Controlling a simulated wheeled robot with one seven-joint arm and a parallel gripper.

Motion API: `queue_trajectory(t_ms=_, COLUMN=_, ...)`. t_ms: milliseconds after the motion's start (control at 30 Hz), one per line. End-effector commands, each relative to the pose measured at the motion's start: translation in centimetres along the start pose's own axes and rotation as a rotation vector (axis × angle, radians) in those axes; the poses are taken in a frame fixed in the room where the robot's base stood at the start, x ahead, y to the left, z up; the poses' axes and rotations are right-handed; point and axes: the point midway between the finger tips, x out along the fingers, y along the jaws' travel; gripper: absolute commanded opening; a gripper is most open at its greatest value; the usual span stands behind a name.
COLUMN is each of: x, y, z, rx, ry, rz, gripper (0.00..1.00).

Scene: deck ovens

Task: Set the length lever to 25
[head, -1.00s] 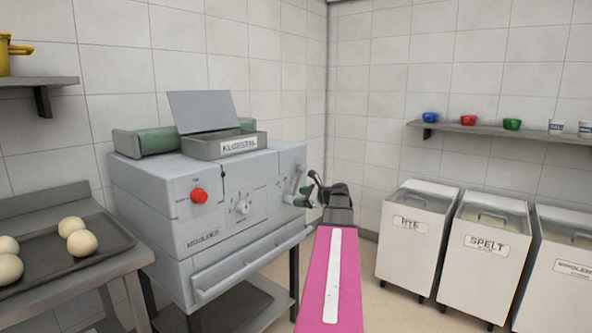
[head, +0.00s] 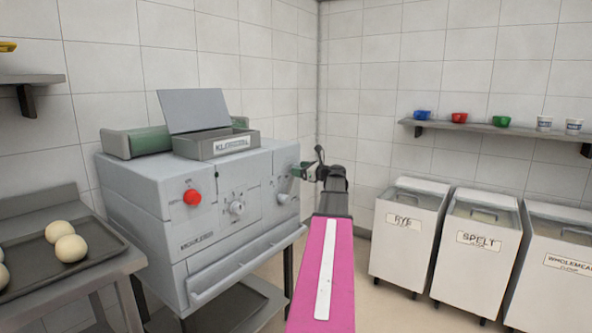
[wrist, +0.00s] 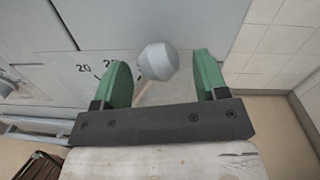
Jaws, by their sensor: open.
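The length lever's grey faceted knob (wrist: 158,60) shows in the wrist view, with a pale shaft below it. My gripper (wrist: 163,68) is open, its green fingers on either side of the knob, with gaps visible on both sides. In the head view my gripper (head: 302,170) is at the right end of the grey machine's front (head: 215,180). The lever's setting cannot be read clearly.
The machine also has a red button (head: 192,197) and a round dial (head: 236,208) left of the lever. A tray (head: 110,238) with dough balls lies at left. Flour bins (head: 408,235) stand at right, below a shelf (head: 480,130) with cups.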

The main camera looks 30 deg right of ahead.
Motion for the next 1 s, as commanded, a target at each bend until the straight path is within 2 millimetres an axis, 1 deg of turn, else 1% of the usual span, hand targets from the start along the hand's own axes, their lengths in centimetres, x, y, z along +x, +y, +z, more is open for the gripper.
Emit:
queue_trajectory(t_ms=33, x=0.8, y=-0.1, z=0.0, rx=0.0, ry=0.0, rz=0.001, gripper=0.66)
queue_trajectory(t_ms=200, x=2.0, y=-0.1, z=0.0, rx=-0.001, ry=0.001, rz=0.0, gripper=0.66)
queue_trajectory(t_ms=333, x=2.3, y=0.0, z=0.0, rx=-0.001, ry=0.001, rz=0.0, gripper=0.66)
queue_trajectory(t_ms=533, x=2.3, y=0.0, z=0.0, rx=-0.001, ry=0.001, rz=0.0, gripper=0.66)
queue_trajectory(t_ms=567, x=2.3, y=0.0, z=0.0, rx=-0.001, ry=0.001, rz=0.0, gripper=0.63)
queue_trajectory(t_ms=600, x=2.3, y=0.0, z=0.0, rx=-0.001, ry=0.001, rz=0.0, gripper=0.5)
queue_trajectory(t_ms=667, x=2.3, y=0.0, z=0.0, rx=-0.001, ry=0.001, rz=-0.001, gripper=0.31)
queue_trajectory(t_ms=700, x=2.3, y=0.0, z=0.0, rx=-0.001, ry=0.001, rz=-0.002, gripper=0.18)
queue_trajectory(t_ms=733, x=2.3, y=-0.1, z=0.0, rx=-0.001, ry=0.001, rz=-0.002, gripper=0.08)
queue_trajectory(t_ms=767, x=2.3, y=-0.1, z=0.0, rx=-0.002, ry=0.001, rz=-0.002, gripper=0.04)
queue_trajectory(t_ms=1000, x=2.3, y=0.1, z=0.2, rx=-0.026, ry=0.003, rz=-0.004, gripper=0.04)
